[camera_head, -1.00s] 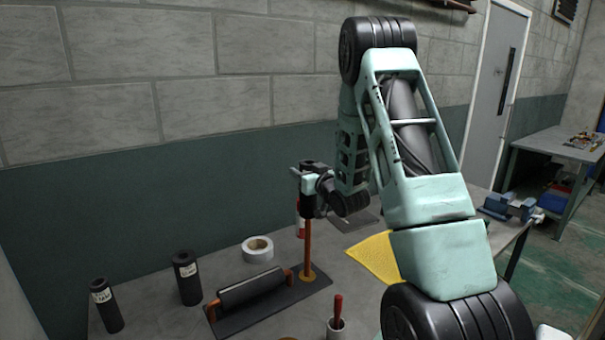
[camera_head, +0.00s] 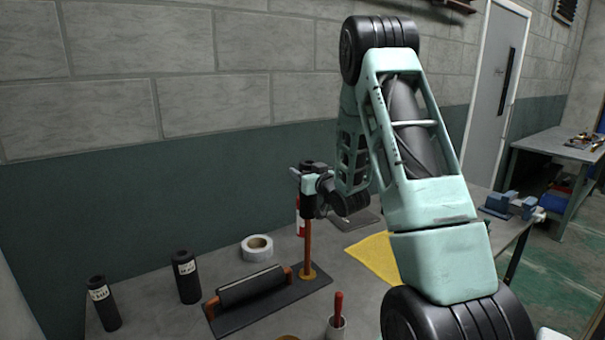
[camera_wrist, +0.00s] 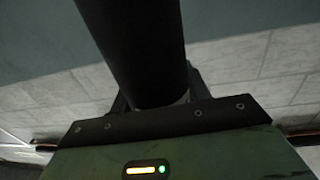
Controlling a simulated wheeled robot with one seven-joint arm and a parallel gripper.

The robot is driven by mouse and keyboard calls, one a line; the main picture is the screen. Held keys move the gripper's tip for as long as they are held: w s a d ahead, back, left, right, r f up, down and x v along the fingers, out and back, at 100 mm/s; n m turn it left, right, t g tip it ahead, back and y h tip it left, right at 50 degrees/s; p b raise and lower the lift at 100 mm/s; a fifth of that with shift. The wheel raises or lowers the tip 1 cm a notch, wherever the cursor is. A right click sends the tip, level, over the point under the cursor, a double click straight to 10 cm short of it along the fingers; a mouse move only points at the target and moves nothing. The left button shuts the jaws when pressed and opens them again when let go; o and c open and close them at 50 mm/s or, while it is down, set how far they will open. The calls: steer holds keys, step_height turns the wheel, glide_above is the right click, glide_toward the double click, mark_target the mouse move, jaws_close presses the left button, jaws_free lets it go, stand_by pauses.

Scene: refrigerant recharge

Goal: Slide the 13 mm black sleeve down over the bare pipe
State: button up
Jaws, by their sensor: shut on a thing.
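My gripper (camera_head: 309,184) is shut on a black sleeve (camera_head: 309,208), held upright at the top of the bare copper pipe (camera_head: 308,243). The sleeve's top end sticks out above the jaws and its lower end below them. The pipe stands upright in a copper-coloured collar on a dark base plate (camera_head: 318,284). In the head view the sleeve's lower end lines up with the pipe's upper part; how far the pipe reaches inside is hidden. In the wrist view the sleeve (camera_wrist: 138,45) fills the upper middle, and the pipe is not visible.
Two other black sleeves with white labels, one at the far left (camera_head: 105,311) and one nearer (camera_head: 187,283), stand on the bench. A white tape roll (camera_head: 257,249), a black-covered horizontal pipe (camera_head: 252,286), a yellow cloth (camera_head: 374,257) and a cup with a red-handled tool (camera_head: 337,327) surround the pipe.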

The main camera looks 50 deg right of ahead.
steer(key=shift+f+b, duration=1.45)
steer(key=shift+f, duration=0.1)
steer(key=shift+f+b, duration=1.95)
steer(key=shift+b, duration=0.25)
steer(key=shift+f+b, duration=1.95)
steer(key=shift+b, duration=0.2)
steer(key=shift+f, duration=0.1)
steer(key=shift+f+b, duration=1.9)
steer(key=shift+b, duration=0.2)
steer(key=shift+f, duration=0.15)
